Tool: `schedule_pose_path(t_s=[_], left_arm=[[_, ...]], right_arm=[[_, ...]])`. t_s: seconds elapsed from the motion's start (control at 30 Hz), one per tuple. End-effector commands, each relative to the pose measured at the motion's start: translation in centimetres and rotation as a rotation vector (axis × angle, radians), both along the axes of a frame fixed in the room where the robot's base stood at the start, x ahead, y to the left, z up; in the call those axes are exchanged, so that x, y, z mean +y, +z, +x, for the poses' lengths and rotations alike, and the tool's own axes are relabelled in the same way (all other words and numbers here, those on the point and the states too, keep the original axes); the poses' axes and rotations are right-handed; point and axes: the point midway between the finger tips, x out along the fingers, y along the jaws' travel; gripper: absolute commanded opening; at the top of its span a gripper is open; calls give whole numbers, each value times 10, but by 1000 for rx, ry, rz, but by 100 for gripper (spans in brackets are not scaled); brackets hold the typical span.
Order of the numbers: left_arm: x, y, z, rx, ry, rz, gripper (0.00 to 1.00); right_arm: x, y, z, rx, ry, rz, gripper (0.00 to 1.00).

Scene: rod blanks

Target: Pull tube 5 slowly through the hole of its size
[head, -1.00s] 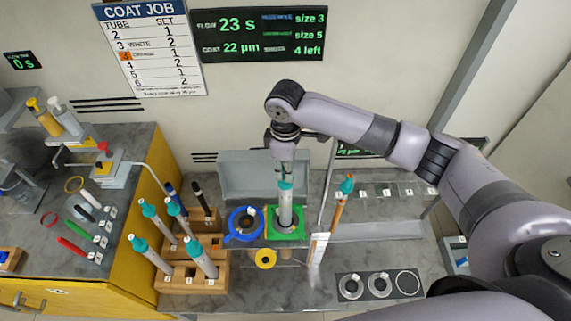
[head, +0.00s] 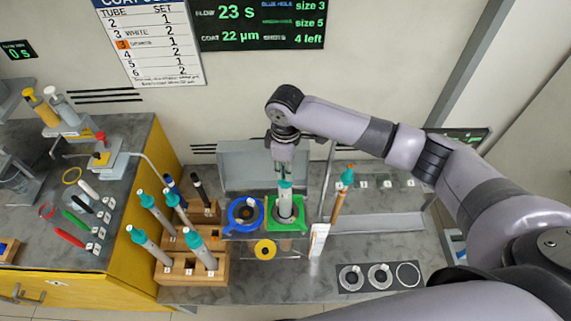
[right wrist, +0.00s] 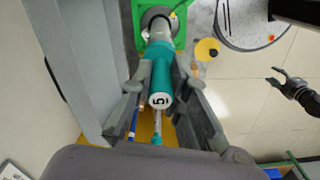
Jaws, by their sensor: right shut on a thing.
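Tube 5 (head: 285,203) is a grey tube with a teal cap, standing upright in the hole of the green plate (head: 301,226). In the right wrist view its teal cap (right wrist: 160,75) carries the number 5. My right gripper (head: 284,170) is shut on the cap from above. The tube's lower end is hidden below the plate. The blue plate (head: 232,219) with its hole is directly left of the green one. A dark gripper, seemingly my left one (right wrist: 273,75), shows at the right of the right wrist view, fingers apart and empty.
Several teal-capped tubes stand in a wooden rack (head: 190,280) to the left. A dark panel with rings (head: 351,283) lies at front right. The wall display (head: 262,25) reads size 3 and size 5.

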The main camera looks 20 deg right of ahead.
Motion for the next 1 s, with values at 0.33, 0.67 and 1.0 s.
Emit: schedule_pose_path(t_s=[0.33, 0.67, 1.0], left_arm=[[0, -10, 0, 0, 0, 0, 40], [0, -19, 0, 0, 0, 0, 40], [0, -25, 0, 0, 0, 0, 40]], right_arm=[[0, -26, 0, 0, 1, 0, 0], [1, -49, 0, -1, 0, 1, 0], [0, -65, 0, 0, 1, 0, 0]])
